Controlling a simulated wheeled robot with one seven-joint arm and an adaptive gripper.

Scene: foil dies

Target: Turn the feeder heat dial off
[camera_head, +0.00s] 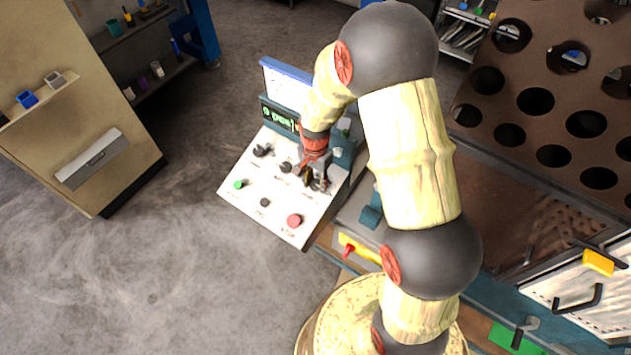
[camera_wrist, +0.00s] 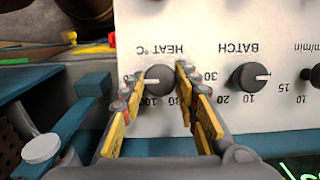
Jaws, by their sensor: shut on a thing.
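The heat dial (camera_wrist: 160,80) is a round black knob under the upside-down "HEAT °C" print in the wrist view. A pale mark shows on its face, but I cannot tell the exact setting. My gripper (camera_wrist: 157,76) has its yellow fingers closed against the dial, one on each side. In the head view my gripper (camera_head: 316,182) is down at the right part of the white sloped control panel (camera_head: 245,205) and largely hides the dial there.
The batch dial (camera_wrist: 250,77) stands close beside the heat dial. The panel also bears a green button (camera_head: 239,185), a red button (camera_head: 294,220) and a lit display (camera_head: 279,114). A red-handled switch on yellow (camera_head: 358,250) is lower right. Floor to the left is clear.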

